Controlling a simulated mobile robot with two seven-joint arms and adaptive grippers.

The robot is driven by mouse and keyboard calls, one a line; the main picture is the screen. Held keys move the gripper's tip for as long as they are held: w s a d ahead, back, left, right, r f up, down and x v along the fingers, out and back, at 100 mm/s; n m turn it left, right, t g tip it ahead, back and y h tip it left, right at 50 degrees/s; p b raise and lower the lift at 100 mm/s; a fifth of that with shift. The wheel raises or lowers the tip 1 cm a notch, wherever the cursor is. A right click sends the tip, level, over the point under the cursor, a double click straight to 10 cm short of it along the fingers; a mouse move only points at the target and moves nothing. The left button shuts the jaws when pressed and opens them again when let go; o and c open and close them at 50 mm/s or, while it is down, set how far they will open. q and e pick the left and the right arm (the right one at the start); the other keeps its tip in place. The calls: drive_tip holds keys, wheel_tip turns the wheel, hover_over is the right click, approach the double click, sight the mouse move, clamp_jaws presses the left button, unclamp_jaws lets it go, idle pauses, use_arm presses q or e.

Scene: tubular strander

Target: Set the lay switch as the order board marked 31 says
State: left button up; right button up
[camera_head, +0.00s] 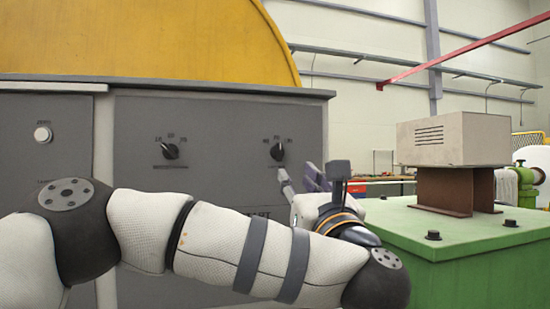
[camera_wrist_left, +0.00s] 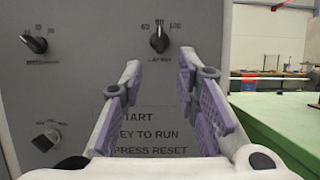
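The lay switch (camera_head: 278,150) is a black rotary knob at the right of the grey panel. It shows larger in the left wrist view (camera_wrist_left: 159,42), with numbers above it and a small label below. There its pointer looks roughly upright, toward the middle mark. My left gripper (camera_head: 298,178) is just below and in front of the switch. In the left wrist view its purple-padded fingers (camera_wrist_left: 160,64) are spread apart, with the knob beyond the gap and nothing between them. The order board marked 31 is not in view. My right gripper is not in view.
A second black knob (camera_head: 170,151) is left on the same panel. A key-style switch (camera_wrist_left: 45,138) sits below it. A white button (camera_head: 42,134) is on the left panel. A green machine bed (camera_head: 455,232) with a beige box (camera_head: 454,139) stands close on the right.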

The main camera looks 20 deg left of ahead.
sight(280, 151)
use_arm(q)
drive_tip(key=x, duration=0.3)
drive_tip(key=p+x, duration=0.1)
drive_tip(key=x, duration=0.6)
drive_tip(key=shift+r+p, duration=0.35)
drive_tip(key=shift+w+a, duration=0.25)
drive_tip(key=shift+w, duration=0.1)
clamp_jaws()
drive_tip(key=shift+s+r, duration=0.1)
drive_tip(key=shift+r, duration=0.05)
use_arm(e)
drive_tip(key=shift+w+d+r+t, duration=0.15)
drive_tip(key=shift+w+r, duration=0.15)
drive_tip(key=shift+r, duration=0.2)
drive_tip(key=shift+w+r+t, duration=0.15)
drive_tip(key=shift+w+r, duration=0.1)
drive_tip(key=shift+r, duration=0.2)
